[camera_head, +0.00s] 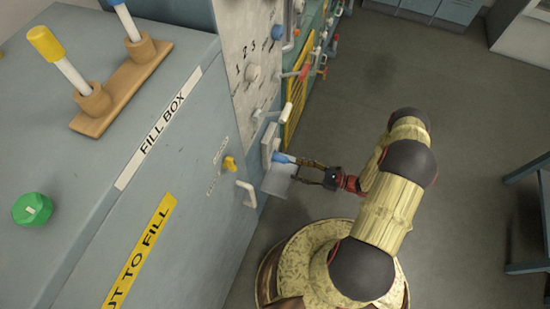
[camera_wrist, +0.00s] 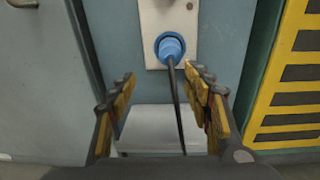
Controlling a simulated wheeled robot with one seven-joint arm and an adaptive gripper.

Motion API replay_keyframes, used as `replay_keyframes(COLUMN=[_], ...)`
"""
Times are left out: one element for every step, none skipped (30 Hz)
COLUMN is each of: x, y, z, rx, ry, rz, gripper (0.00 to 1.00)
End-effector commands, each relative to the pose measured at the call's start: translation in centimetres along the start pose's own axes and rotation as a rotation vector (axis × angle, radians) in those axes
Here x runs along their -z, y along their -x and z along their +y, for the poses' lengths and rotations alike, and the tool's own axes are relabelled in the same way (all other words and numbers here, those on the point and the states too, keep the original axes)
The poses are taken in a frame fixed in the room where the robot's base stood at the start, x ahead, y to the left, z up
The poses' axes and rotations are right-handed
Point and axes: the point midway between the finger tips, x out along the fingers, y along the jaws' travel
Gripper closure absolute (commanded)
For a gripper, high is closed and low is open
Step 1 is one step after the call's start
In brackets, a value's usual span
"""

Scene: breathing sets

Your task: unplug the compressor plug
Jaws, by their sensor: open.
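The compressor plug is a round blue plug (camera_wrist: 170,47) set in a pale plate (camera_wrist: 152,22) on the cabinet front, with a dark cable (camera_wrist: 176,95) hanging down from it. The blue plug also shows in the head view (camera_head: 281,158), just left of my gripper. My gripper (camera_wrist: 160,82) is open, with one finger on each side of the cable. In the wrist view, the plug appears between and slightly beyond the fingertips. My gripper shows in the head view (camera_head: 307,170) with its fingers toward the plug. I cannot tell whether a finger touches the cable.
The fill box (camera_head: 110,200) stands at the left, with a white handle (camera_head: 247,193) and a yellow knob (camera_head: 230,163) on its front. A grey ledge (camera_wrist: 155,128) lies below the plug. A yellow slatted panel (camera_wrist: 293,85) is to the right. Open floor (camera_head: 420,80) lies beyond my arm.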

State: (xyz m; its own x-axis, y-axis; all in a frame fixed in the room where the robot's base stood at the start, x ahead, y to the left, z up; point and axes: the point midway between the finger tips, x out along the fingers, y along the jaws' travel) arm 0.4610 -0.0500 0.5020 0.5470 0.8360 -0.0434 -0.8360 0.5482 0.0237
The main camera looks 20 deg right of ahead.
Motion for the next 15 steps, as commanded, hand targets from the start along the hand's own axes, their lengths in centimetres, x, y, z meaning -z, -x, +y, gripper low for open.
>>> replay_keyframes(x=[-0.3,-0.5,-0.8,-0.9,-1.1,-1.2,-1.3,-1.3,-1.3,-1.3,-1.3,-1.3,-1.3,-1.3,-1.3], y=[0.0,0.0,0.1,0.1,0.1,0.1,0.1,0.1,0.1,0.1,0.1,0.1,0.1,0.1,0.0], z=[-0.7,-1.1,-1.4,-1.5,-1.6,-1.5,-1.5,-1.5,-1.5,-1.5,-1.5,-1.5,-1.5,-1.5,-1.5], rx=[0.02,0.032,0.046,0.051,0.052,0.051,0.051,0.051,0.051,0.05,0.05,0.05,0.05,0.05,0.049], ry=[0.007,0.009,0.012,0.014,0.016,0.019,0.021,0.023,0.023,0.023,0.023,0.023,0.023,0.023,0.022], rz=[-0.01,-0.018,-0.028,-0.035,-0.041,-0.046,-0.047,-0.046,-0.046,-0.046,-0.046,-0.046,-0.045,-0.045,-0.045], gripper=[0.5,0.5,0.5,0.5,0.5,0.5,0.5,0.5,0.5,0.5,0.5,0.5,0.5,0.5,0.5])
